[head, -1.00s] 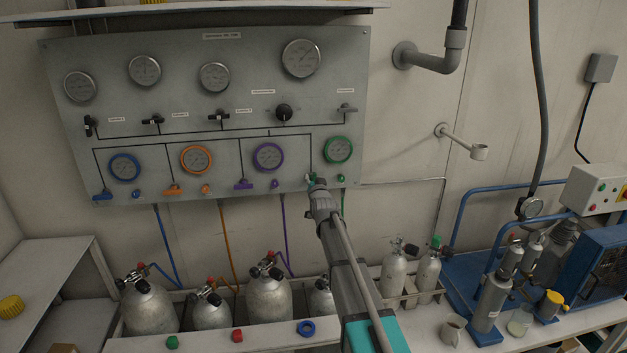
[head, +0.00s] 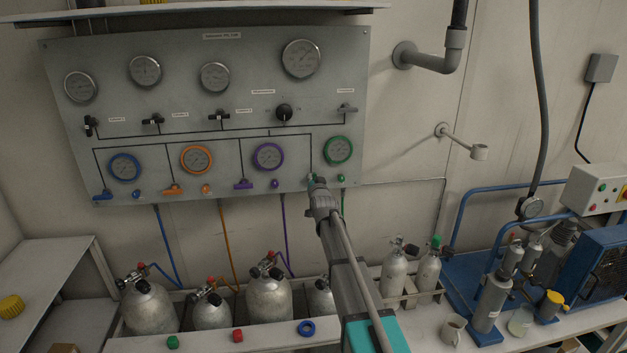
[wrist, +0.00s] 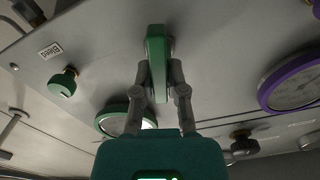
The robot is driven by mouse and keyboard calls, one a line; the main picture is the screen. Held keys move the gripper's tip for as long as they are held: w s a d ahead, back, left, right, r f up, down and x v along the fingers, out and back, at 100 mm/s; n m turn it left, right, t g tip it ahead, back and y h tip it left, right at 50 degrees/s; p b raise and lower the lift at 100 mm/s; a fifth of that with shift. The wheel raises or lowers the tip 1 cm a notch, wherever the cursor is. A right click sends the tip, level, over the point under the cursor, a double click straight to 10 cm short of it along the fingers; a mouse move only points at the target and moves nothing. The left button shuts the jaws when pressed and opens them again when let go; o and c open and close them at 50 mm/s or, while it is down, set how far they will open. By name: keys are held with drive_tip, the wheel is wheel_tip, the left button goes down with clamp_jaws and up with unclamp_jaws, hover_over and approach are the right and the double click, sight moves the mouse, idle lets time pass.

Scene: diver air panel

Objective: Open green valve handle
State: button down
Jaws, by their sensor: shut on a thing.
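The green valve handle (wrist: 156,62) is a flat green lever on the grey panel (head: 340,60). In the wrist view it stands lengthwise between the two fingers of my gripper (wrist: 162,85), which is shut on it. In the head view my gripper (head: 318,186) reaches the panel's lower right, below the green-ringed gauge (head: 338,150), and hides most of the handle. A small green knob (wrist: 63,82) beside a "Bleed" label sits to the left in the wrist view, apart from my fingers.
Blue (head: 103,195), orange (head: 173,190) and purple (head: 243,184) handles line the panel's lower edge to the left. Several silver cylinders (head: 268,300) stand below. A grey pipe (head: 435,60) and a wall bracket (head: 460,142) project at the right.

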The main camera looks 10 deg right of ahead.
drive_tip(key=shift+n, duration=0.9)
drive_tip(key=c, duration=0.7)
unclamp_jaws()
drive_tip(key=shift+s+a, duration=0.1)
drive_tip(key=s, duration=1.1)
drive_tip(key=shift+s, duration=0.4)
